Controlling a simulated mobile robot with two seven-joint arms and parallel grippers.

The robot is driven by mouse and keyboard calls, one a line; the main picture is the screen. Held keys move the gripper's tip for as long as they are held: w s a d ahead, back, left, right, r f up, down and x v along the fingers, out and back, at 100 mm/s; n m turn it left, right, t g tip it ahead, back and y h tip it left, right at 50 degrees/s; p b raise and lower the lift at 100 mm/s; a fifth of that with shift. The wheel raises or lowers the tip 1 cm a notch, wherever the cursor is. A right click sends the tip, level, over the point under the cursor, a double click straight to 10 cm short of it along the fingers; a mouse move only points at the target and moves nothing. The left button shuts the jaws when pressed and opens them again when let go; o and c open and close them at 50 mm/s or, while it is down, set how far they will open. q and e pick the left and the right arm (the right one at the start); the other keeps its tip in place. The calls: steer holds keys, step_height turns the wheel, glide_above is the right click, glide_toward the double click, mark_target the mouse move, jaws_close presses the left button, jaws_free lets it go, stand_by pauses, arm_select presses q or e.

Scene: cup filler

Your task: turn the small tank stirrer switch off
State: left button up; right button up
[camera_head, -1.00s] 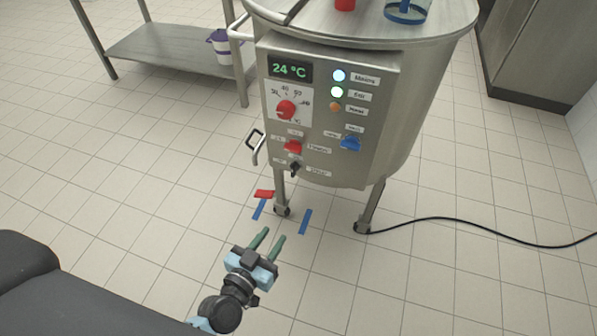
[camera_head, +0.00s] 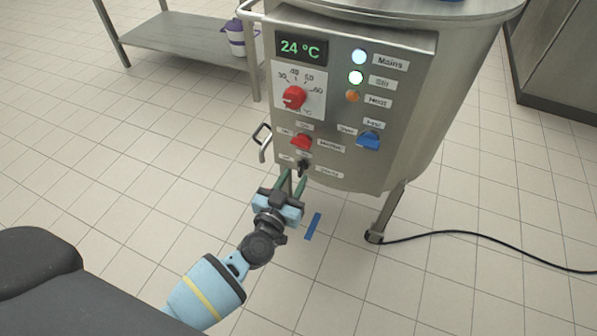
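The small steel tank (camera_head: 440,120) stands on legs with a control panel (camera_head: 345,175) facing me. Low on the panel is a small black switch knob (camera_head: 303,166), with labels too blurred to read for certain. Above it is a red knob (camera_head: 301,142), and to the right a blue knob (camera_head: 368,140). The Stir lamp (camera_head: 356,77) is lit. My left gripper (camera_head: 293,177) is open, its two green fingers apart with tips just below and beside the black knob. Contact cannot be told. My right gripper is not in view.
The display (camera_head: 301,49) reads 24 °C above a red dial (camera_head: 293,97). A bent handle (camera_head: 263,142) sticks out left of the panel. A black cable (camera_head: 480,236) runs right across the floor. A steel shelf (camera_head: 180,42) stands behind left.

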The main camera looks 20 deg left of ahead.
mark_target(299, 169)
arm_select(q)
steer(key=shift+w+b, duration=0.4)
steer(key=shift+w, duration=1.3)
jaws_close()
